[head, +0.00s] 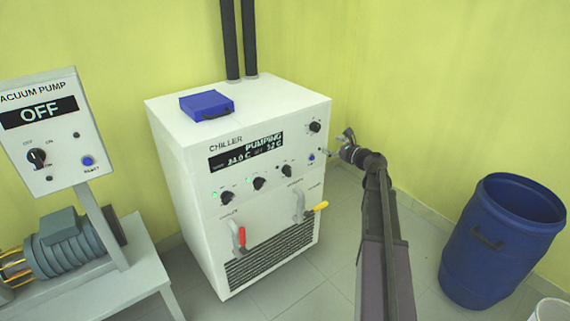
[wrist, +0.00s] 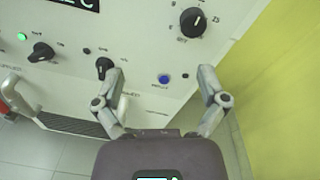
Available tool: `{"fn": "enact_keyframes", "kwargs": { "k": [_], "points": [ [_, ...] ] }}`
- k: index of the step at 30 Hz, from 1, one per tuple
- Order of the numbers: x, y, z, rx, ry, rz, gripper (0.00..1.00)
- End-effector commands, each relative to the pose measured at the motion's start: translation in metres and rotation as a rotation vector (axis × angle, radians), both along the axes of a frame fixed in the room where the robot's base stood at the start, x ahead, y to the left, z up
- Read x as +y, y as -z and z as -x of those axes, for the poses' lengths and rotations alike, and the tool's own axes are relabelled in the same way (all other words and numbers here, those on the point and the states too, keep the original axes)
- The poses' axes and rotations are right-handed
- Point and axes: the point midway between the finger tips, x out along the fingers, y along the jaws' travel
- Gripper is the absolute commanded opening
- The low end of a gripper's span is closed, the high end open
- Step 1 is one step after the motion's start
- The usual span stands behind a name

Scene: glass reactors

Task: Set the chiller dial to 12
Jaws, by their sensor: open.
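The white chiller (head: 165,140) stands against the wall in the head view. Its display (head: 246,151) reads PUMPING; the temperature figures below are too small to read surely. The black round dial (head: 315,127) is at the panel's upper right. In the wrist view the dial (wrist: 193,22) is at the top, with a pale pointer mark and a 25 printed to its right; its exact setting is unclear. My gripper (head: 343,143) is just right of the panel. In the wrist view my gripper (wrist: 161,75) is open and empty, its fingers apart from the dial.
A blue button (wrist: 163,79) and a smaller black knob (wrist: 104,65) lie below the dial. Red (head: 241,238) and yellow (head: 320,206) valve handles stick out lower down. A blue drum (head: 490,250) stands right; the vacuum pump panel (head: 60,165) is left.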

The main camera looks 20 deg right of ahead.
Motion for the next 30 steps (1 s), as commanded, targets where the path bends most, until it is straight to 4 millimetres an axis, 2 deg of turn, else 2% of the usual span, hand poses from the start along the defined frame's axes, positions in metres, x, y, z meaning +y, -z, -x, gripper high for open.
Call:
{"fn": "enact_keyframes", "kwargs": {
  "k": [17, 30],
  "points": [
    [0.081, -0.007, 0.019, 0.035, -0.197, 0.336, 0.92],
    [0.138, -0.008, 0.043, 0.048, -0.384, 0.607, 0.92]
  ]
}}
